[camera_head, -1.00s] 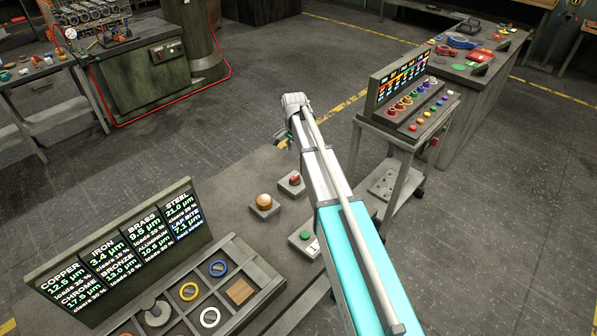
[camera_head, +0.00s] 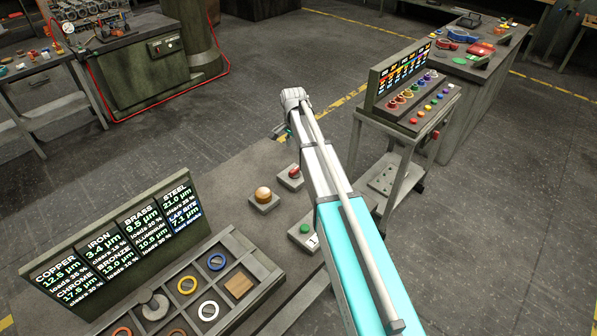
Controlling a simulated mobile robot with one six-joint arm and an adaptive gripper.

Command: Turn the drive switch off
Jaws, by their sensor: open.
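A small red control (camera_head: 294,172) on a grey block stands on the workbench, just left of my arm; it may be the drive switch, but its setting is too small to read. An orange dome on a grey block (camera_head: 263,195) is left of it. A green button on a pale block (camera_head: 304,229) is nearer, partly hidden by my arm. My gripper (camera_head: 280,131) shows only in part below the arm's far end, beyond the red control and apart from it. It is open, with its fingertips mostly hidden.
A compartment tray (camera_head: 262,262) with rings and a wooden square stands before a readout board (camera_head: 115,245). A console cart (camera_head: 410,118) with coloured knobs stands right of my arm. A green cabinet (camera_head: 148,75) with buttons is at the back left. Open floor lies between.

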